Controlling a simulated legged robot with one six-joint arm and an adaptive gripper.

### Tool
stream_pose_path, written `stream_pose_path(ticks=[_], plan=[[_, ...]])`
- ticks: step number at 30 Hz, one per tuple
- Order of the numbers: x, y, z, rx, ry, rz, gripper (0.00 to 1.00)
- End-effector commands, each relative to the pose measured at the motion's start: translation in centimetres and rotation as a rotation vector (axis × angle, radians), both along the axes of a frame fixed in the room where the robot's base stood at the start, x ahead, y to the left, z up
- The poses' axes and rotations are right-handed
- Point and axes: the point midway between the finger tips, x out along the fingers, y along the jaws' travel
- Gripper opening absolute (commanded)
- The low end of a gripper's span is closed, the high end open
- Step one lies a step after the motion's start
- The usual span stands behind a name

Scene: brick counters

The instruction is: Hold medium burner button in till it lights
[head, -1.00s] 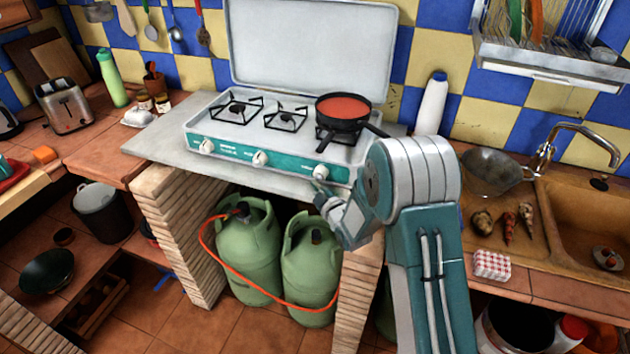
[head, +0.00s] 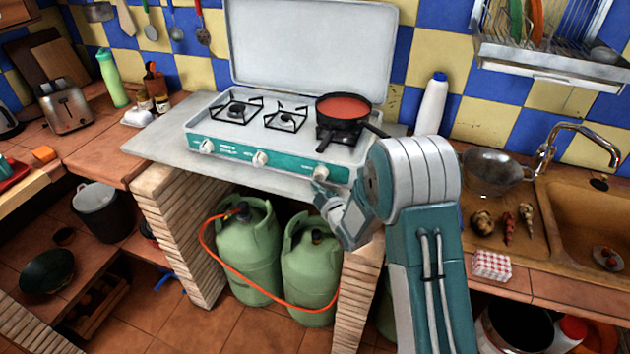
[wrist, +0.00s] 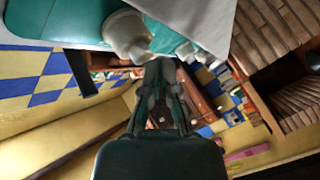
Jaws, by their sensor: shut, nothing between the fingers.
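The white camping stove (head: 300,134) has a teal front panel with three white knobs: left (head: 207,147), middle (head: 261,158) and right (head: 321,172). My gripper (head: 318,188) is shut and empty, with its tips just below and in front of the right knob. In the wrist view, my gripper (wrist: 161,66) has its tips beside the large white nearest knob (wrist: 126,36); I cannot tell whether they touch. No flame shows on the left burner (head: 236,110) or middle burner (head: 286,119). The right burner is mostly hidden under the pan.
A white bottle (head: 431,105) stands right of the stove. Green gas cylinders (head: 248,250) with an orange hose stand below the grey counter slab (head: 165,142).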

Motion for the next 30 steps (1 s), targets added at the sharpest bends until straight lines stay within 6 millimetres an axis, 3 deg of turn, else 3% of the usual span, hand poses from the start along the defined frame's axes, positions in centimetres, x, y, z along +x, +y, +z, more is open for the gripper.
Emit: stream_pose_path(ticks=[1,16,30], plan=[[0.7,-0.7,0.4,-0.001,-0.015,-0.016,0.00],[-0.5,-0.5,1.3,0.000,-0.030,-0.017,0.00],[-4.5,1.7,1.0,-0.003,-0.023,-0.008,0.00]])
